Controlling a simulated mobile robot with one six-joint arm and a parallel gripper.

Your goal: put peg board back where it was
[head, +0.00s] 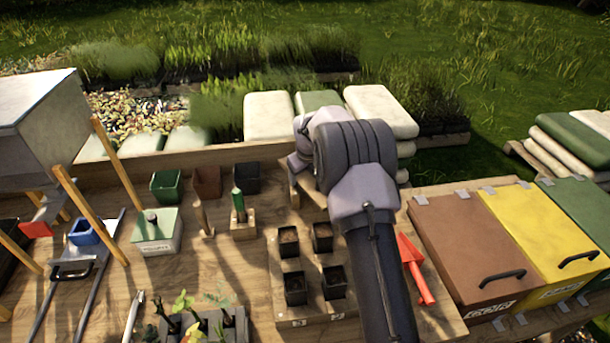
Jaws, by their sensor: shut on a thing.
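My gripper (302,157) is at the back edge of the workbench, in the middle of the head view. My own arm and wrist cover most of it, and its fingertips are hidden. A pale wooden piece, which looks like the peg board (296,189), shows just under the wrist, and the gripper is shut on it. Most of this piece is hidden, so I cannot tell its full shape or whether it touches the bench.
A board with several black pots (289,242) lies in front of the gripper. A red trowel (414,268) is right of my arm. Green, brown and black pots (207,182) stand at the back left. Lidded brown (465,245) and yellow bins stand at right.

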